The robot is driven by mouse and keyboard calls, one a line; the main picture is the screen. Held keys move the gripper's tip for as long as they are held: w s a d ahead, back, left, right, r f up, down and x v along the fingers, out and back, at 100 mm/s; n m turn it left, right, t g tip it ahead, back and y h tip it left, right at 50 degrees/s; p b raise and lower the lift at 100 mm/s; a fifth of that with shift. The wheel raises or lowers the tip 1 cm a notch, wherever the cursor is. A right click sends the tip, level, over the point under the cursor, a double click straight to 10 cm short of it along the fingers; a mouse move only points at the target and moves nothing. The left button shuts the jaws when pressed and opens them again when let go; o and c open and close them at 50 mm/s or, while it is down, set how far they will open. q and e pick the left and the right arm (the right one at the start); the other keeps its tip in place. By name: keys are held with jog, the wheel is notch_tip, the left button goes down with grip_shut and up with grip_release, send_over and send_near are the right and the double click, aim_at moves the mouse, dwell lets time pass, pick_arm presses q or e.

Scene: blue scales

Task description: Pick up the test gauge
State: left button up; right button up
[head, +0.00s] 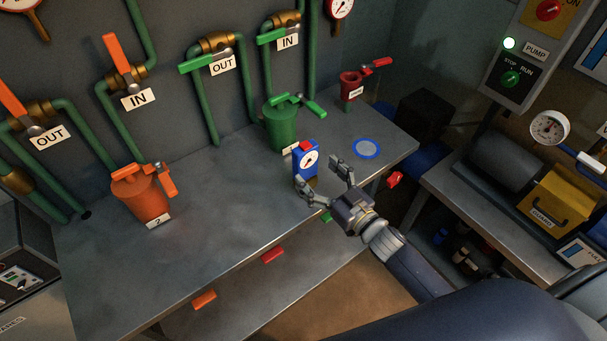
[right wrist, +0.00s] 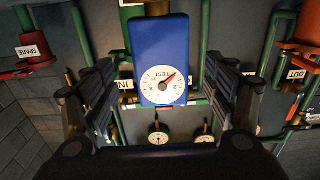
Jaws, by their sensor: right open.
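The test gauge is a blue box (head: 306,160) with a white round dial and a red top, standing on the metal bench near its front right. In the right wrist view the test gauge (right wrist: 160,48) fills the upper middle, its dial marked TEST, between the two fingers. My right gripper (head: 328,181) is open beside the gauge on its front right side, with the fingers spread and nothing held. In the right wrist view my right gripper (right wrist: 162,105) has one finger on each side of the gauge, apart from it. My left gripper is not in view.
A green canister (head: 281,128) stands close behind the gauge. A blue-rimmed disc (head: 366,149) lies to its right, with a red valve piece (head: 350,86) farther back. An orange canister (head: 139,195) stands at the left. The front middle of the bench (head: 225,225) is clear.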

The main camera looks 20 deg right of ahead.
aim_at(309, 166)
jog(key=shift+w+a+r, duration=0.1)
jog(key=shift+w+a, duration=0.15)
jog(key=shift+w, duration=0.4)
jog(key=x, duration=0.2)
jog(key=p+x, duration=0.1)
jog(key=x, duration=0.1)
jog(key=shift+a+f, duration=0.1)
jog(key=shift+f, duration=0.1)
jog(key=shift+c, duration=0.3)
jog(key=c, duration=0.4)
jog(key=shift+r, duration=0.1)
jog(key=c, duration=1.3)
